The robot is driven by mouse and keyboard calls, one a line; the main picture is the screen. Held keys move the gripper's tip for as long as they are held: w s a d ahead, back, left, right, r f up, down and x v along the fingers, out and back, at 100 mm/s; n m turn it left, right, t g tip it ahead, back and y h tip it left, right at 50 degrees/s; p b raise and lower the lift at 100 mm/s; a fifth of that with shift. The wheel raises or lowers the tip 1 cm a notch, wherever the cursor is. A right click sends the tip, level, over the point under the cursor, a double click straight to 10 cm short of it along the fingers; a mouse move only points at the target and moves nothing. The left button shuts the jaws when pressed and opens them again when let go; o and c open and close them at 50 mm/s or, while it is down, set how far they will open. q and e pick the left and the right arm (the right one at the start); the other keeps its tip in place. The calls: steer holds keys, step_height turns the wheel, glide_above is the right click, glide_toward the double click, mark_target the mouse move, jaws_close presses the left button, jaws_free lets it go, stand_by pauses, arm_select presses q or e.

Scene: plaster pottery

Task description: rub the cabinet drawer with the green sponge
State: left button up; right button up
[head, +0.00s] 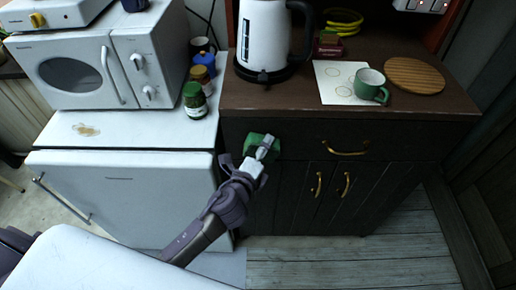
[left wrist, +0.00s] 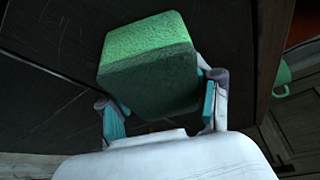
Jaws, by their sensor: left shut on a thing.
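A green sponge (head: 260,141) is held in my left gripper (head: 266,152) in front of the dark cabinet's drawer (head: 310,140), near its left end. In the left wrist view the sponge (left wrist: 150,65) sits between the two fingers of my left gripper (left wrist: 160,112), with the dark cabinet face (left wrist: 60,40) behind it. The sponge looks close to or against the drawer front; I cannot tell if it touches. The drawer has a brass handle (head: 346,149) and looks shut. My right gripper is not in view.
On the cabinet top (head: 260,98) stand a white kettle (head: 264,38), a green mug (head: 370,85) on a paper sheet, and a round wooden board (head: 414,75). Left is a white fridge (head: 120,190) with a microwave (head: 85,65) and jars (head: 194,100). Grey floorboards (head: 340,255) are clear in front.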

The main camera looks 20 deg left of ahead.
arm_select(q)
steer(key=shift+w+d, duration=0.2)
steer(key=shift+d, duration=0.4)
steer(key=shift+w+d, duration=0.15)
steer(key=shift+d, duration=0.45)
steer(key=shift+w, duration=0.1)
steer(key=shift+a, duration=0.15)
steer(key=shift+s+a+p, duration=0.25)
steer(key=shift+a, duration=0.75)
steer(key=shift+s+a+p, duration=0.25)
steer(key=shift+a, duration=0.7)
steer(key=s+d, duration=0.1)
steer(key=s, duration=0.4)
steer(key=shift+s+d+b, duration=0.35)
steer(key=shift+s+d, duration=0.05)
